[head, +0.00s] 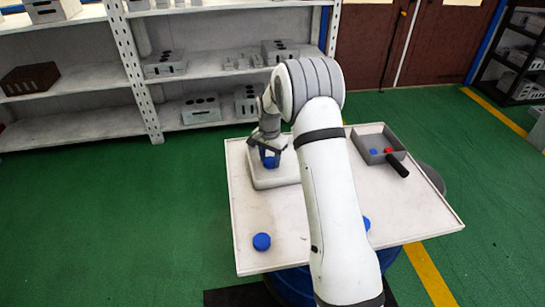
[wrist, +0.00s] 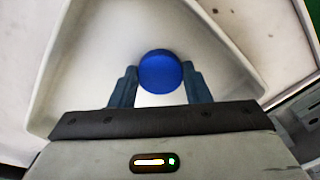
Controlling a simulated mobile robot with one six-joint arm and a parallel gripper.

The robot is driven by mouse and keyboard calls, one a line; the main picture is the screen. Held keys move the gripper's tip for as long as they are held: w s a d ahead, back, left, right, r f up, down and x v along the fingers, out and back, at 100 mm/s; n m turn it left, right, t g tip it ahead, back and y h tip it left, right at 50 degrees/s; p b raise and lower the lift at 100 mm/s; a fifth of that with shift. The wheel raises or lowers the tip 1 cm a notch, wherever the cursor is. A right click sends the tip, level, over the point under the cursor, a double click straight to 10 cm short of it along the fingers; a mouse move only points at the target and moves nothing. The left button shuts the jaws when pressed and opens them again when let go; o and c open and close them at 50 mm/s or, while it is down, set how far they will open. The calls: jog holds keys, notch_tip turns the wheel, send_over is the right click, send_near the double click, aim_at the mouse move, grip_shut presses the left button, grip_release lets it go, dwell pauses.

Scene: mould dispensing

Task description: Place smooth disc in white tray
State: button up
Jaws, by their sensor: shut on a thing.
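A blue disc (wrist: 160,72) is between the two fingers of my gripper (wrist: 160,88) in the wrist view. My gripper (head: 270,155) is shut on this disc (head: 270,162), which also shows in the head view. The white tray (head: 263,181) lies at the back left of the table, and the disc is over its inside. The tray's wall (wrist: 225,25) surrounds the disc in the wrist view. I cannot tell whether the disc touches the tray floor. The right part of the tray is hidden behind my arm in the head view.
Another blue disc (head: 262,241) lies at the table's front left. A further blue thing (head: 366,223) is partly hidden by my arm.

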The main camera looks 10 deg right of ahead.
aim_at(270, 161)
jog(key=shift+f, duration=0.25)
jog(key=o, duration=1)
jog(key=shift+r, duration=0.1)
notch_tip(270, 161, up, 12)
jog(key=s+r+n+t, duration=0.1)
jog(key=s+r+n, duration=0.1)
jog(key=s+r, duration=0.45)
jog(key=s+r+n, duration=0.2)
jog(key=s+r, duration=0.1)
jog(key=s, duration=0.6)
jog(key=s+n, duration=0.1)
jog(key=s, duration=0.6)
jog(key=s+d+n+t, duration=0.1)
jog(key=s+n, duration=0.1)
jog(key=s, duration=0.5)
jog(key=s+d+f+n, duration=0.1)
jog(key=s, duration=0.6)
jog(key=shift+n, duration=0.3)
